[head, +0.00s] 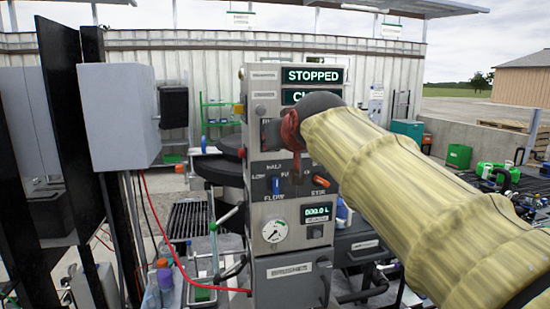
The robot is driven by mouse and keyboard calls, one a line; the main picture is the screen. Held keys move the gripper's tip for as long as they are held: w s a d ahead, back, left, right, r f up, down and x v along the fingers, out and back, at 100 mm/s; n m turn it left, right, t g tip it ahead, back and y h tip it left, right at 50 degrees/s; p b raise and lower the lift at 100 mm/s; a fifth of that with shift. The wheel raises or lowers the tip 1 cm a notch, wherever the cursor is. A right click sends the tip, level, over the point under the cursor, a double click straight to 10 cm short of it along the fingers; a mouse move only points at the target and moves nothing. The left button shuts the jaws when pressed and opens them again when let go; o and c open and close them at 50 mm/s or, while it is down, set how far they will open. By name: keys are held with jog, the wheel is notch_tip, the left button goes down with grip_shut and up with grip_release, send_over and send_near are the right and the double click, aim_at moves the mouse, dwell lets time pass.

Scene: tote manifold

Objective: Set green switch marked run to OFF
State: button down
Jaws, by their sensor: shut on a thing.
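A grey control panel (258,220) stands upright in the middle of the head view. Its top display (312,76) reads STOPPED. A second lit display (297,97) below it is partly covered by my arm. My gripper (297,176), with dark red parts, is at the upper middle of the panel and points at its face. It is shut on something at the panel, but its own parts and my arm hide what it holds. I see no green switch or "run" label; that part of the panel is covered.
Below my gripper are a blue knob (276,186) marked FLOW, an orange knob (320,182), a small readout (317,213) and a round gauge (275,231). A grey box (117,117) on dark posts stands at left. A red cable (171,245) runs to the panel's base.

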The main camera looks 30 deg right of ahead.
jog(key=shift+f+t+b, duration=0.15)
jog(key=shift+t+b, duration=0.15)
jog(key=shift+b, duration=0.4)
jog(key=c, duration=1.8)
grip_release()
jog(key=shift+o, duration=0.2)
jog(key=v, duration=1.2)
jog(key=shift+f, duration=0.1)
